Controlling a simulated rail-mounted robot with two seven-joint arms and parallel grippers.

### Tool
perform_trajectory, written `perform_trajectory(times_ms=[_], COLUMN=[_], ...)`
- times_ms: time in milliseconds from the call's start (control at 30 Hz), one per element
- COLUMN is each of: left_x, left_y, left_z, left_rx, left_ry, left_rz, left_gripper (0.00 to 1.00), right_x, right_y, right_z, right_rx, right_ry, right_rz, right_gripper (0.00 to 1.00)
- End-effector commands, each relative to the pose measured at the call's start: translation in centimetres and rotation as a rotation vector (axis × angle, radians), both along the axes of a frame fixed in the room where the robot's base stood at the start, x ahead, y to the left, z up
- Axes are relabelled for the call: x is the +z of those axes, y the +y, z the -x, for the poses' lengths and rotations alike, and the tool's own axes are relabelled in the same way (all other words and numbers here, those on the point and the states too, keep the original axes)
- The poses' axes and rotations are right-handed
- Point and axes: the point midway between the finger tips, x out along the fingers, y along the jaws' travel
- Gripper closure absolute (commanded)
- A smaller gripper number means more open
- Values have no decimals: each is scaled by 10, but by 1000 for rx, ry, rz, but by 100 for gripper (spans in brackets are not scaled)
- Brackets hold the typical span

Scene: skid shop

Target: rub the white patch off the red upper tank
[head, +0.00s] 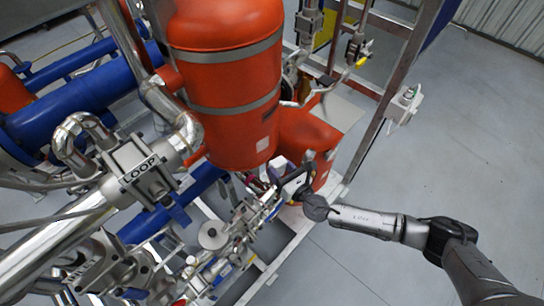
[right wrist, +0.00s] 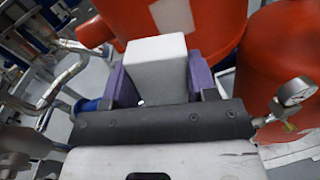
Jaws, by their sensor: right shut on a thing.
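The red upper tank (head: 226,75) hangs upright with grey bands around it. A small pale patch (head: 262,144) shows low on its front in the head view. My right gripper (head: 285,178) is just below and in front of the tank's bottom. In the right wrist view its purple fingers (right wrist: 157,84) are shut on a white block (right wrist: 157,62), whose far end points at the red tank (right wrist: 225,20). I cannot tell whether the block touches the tank. A pale grey area beyond the block may be a band or the patch. My left gripper is out of view.
A second red tank (head: 308,140) stands lower, behind my right gripper; a pressure gauge (right wrist: 296,92) is close at its right. Silver pipes and valves (head: 140,170) crowd the left. A metal frame post (head: 385,95) rises at right. Open grey floor (head: 455,150) lies beyond.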

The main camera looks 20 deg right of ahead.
Motion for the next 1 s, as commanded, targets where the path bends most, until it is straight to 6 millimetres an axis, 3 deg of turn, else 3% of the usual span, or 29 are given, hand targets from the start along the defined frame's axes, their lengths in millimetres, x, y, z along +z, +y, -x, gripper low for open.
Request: perform_trajectory(times_ms=[167, 700, 1000], left_x=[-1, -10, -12], left_y=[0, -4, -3], left_z=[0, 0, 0], left_rx=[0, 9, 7], left_ry=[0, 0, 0], left_rz=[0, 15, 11], left_gripper=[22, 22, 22], right_x=[0, 2, 3], right_y=[1, 13, 17], right_z=[-3, -47, -60], right_rx=[-1, 1, 1], right_ry=[-1, 0, 1], right_rz=[0, 0, 0], right_gripper=[70, 70, 70])
